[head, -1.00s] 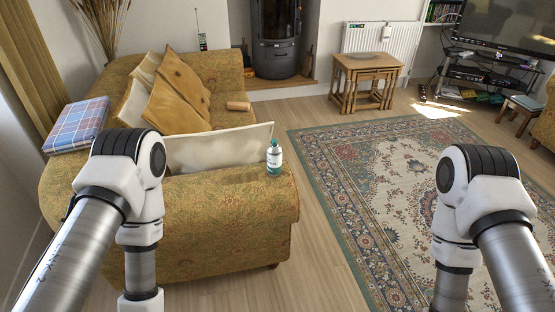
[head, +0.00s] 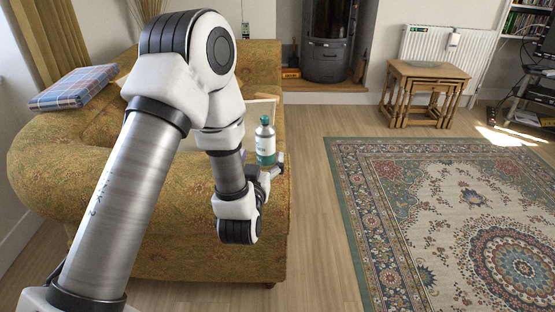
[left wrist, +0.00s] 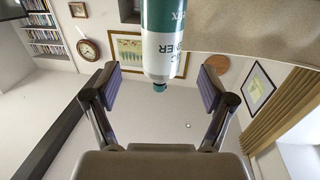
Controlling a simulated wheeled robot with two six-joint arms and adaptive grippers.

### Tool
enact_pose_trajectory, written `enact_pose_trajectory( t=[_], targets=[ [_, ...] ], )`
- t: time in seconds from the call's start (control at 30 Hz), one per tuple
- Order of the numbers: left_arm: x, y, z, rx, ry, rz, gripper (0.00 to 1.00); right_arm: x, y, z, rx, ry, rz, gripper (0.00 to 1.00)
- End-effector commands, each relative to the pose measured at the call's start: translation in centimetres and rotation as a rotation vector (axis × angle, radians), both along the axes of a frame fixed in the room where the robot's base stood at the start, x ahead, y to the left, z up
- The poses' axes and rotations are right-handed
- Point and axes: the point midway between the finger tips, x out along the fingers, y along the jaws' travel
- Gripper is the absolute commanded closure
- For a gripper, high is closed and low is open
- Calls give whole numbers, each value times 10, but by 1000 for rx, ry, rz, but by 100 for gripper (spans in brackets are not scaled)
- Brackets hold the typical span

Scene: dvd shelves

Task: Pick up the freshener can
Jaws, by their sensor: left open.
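The freshener can (head: 265,142) is a white and green bottle with a dark green cap, upright on the arm of the patterned sofa. It also shows upside down in the left wrist view (left wrist: 163,42), with its cap end between the finger pads. My left gripper (head: 272,170) is beside the can at the sofa arm's front end, partly hidden by my wrist. In the left wrist view the left gripper (left wrist: 159,86) is open, one finger on each side of the can with gaps. My right gripper is out of view.
The sofa (head: 165,225) fills the left, with a plaid folded blanket (head: 72,87) on it. A patterned rug (head: 455,215) lies on the right. Nested wooden tables (head: 428,72) and a stove stand at the back. The wooden floor between sofa and rug is clear.

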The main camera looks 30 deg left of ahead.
Motion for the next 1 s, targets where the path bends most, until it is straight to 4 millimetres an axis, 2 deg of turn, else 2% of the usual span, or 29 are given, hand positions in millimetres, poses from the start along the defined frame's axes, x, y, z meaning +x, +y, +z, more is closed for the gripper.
enact_pose_trajectory(
  t=[0.43, 0.53, 0.7, 0.77, 0.9, 0.93, 1.0],
  targets=[
    [61, 30, 6, -1, -1, -1, 17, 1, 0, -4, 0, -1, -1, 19],
    [68, 33, 7, 0, 0, -1, 17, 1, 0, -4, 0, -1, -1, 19],
    [68, 33, 7, 0, 2, -2, 17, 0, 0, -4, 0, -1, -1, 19],
    [68, 33, 7, 0, 2, -2, 35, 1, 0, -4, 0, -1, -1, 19],
    [68, 32, 6, 0, 2, -2, 85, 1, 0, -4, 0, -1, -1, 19],
    [68, 32, 6, 0, 2, -2, 92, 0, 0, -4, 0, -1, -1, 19],
    [68, 32, 6, 0, 2, -2, 92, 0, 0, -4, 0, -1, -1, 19]
  ],
)
